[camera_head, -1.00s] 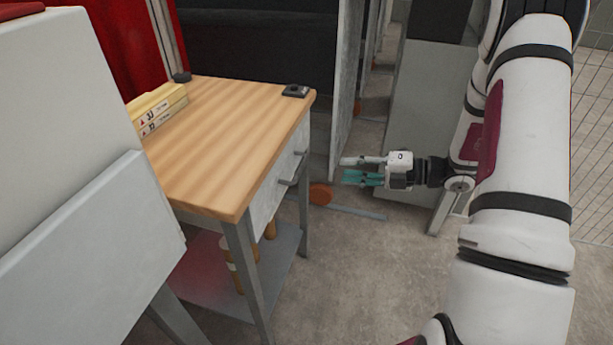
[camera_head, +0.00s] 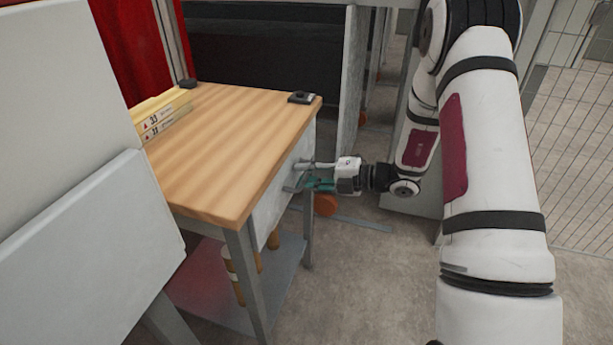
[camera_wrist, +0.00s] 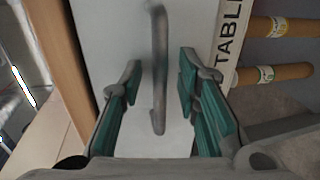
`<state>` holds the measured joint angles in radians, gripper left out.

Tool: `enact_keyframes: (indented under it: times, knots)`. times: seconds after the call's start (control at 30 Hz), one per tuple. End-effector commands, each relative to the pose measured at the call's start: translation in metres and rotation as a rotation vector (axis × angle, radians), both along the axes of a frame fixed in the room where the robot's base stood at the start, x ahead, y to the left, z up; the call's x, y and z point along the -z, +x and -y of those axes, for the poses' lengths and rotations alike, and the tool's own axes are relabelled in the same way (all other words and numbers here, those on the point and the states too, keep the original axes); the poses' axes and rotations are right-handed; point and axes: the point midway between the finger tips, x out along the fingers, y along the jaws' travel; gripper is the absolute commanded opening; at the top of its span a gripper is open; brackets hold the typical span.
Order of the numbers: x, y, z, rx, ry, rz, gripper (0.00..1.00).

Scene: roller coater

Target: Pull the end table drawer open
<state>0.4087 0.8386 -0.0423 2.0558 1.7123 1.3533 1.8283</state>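The end table (camera_head: 215,150) has a wooden top, grey metal legs and a white drawer front (camera_head: 268,208) on its right side. The drawer's bar handle (camera_wrist: 158,70) runs up and down in the wrist view, over the white drawer front (camera_wrist: 112,30). My gripper (camera_head: 308,176) is at the drawer front. In the wrist view my gripper (camera_wrist: 160,85) is open, with teal-padded fingers on either side of the handle and a gap on both sides. In the head view the fingers partly hide the handle.
Yellow boxes (camera_head: 165,112) and a small black device (camera_head: 304,97) lie on the tabletop. Brown tubes (camera_head: 236,272) stand on the lower shelf (camera_head: 285,272). A large grey-white panel (camera_head: 85,235) stands at the left. An orange disc (camera_head: 326,205) lies on the floor beyond my gripper.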

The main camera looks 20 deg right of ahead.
Motion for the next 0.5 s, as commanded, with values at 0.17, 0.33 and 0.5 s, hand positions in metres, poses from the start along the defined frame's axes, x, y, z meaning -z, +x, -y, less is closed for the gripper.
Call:
enact_keyframes:
  times: [0.17,0.33,0.5]
  knots:
    - [-0.0001,0.0000,-0.0002,0.000,0.000,0.000,0.30]
    - [-0.0001,-0.0001,-0.0001,0.000,0.000,0.000,0.00]
    - [-0.0001,-0.0001,0.0000,-0.001,0.000,0.000,0.00]
